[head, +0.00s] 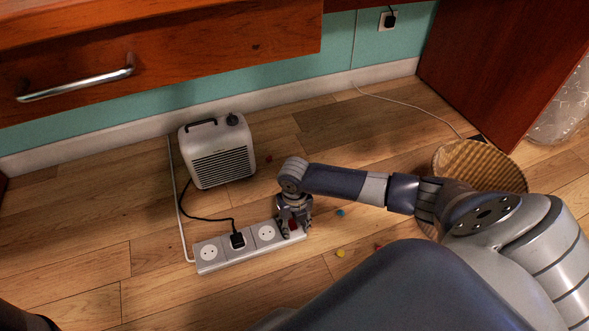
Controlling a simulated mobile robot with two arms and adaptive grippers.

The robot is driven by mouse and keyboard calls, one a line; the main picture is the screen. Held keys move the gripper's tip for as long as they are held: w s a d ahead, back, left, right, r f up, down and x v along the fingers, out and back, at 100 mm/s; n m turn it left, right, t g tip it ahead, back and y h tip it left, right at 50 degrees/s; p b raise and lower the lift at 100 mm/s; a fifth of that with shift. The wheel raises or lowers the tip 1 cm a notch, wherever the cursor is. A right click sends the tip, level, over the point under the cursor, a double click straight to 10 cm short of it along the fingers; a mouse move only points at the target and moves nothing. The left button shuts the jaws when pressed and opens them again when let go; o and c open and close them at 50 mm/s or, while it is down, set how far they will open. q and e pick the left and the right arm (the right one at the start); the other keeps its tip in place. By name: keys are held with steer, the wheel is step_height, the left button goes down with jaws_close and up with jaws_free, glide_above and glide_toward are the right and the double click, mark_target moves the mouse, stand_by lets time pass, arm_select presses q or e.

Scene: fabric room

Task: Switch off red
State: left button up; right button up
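A light grey power strip (214,259) lies on the wooden floor, with several sockets and a black plug (237,240) in one of them. A small red switch (293,225) shows at the strip's right end. My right gripper (293,229) points down over that end, with its fingers around the red switch. Its fingers look spread apart, with nothing held between them. Whether they touch the switch cannot be told. The switch is partly hidden by the gripper. My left gripper does not show.
A grey heater (219,152) stands behind the strip, its black cord running to the plug. A wicker basket (480,165) stands at the right. A wooden drawer (160,60) overhangs the upper left. Small coloured bits, one yellow (340,253), lie on the floor.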

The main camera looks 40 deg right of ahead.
steer(key=shift+c, duration=0.5)
jaws_close()
steer(key=shift+r, duration=0.1)
steer(key=shift+w+d+r+g+p, duration=0.1)
steer(key=shift+w+g+p, duration=0.1)
steer(key=shift+g+p, duration=0.35)
steer(key=shift+w+g, duration=0.15)
steer(key=shift+g, duration=0.4)
steer(key=shift+g+y+b, duration=0.3)
steer(key=shift+g, duration=0.1)
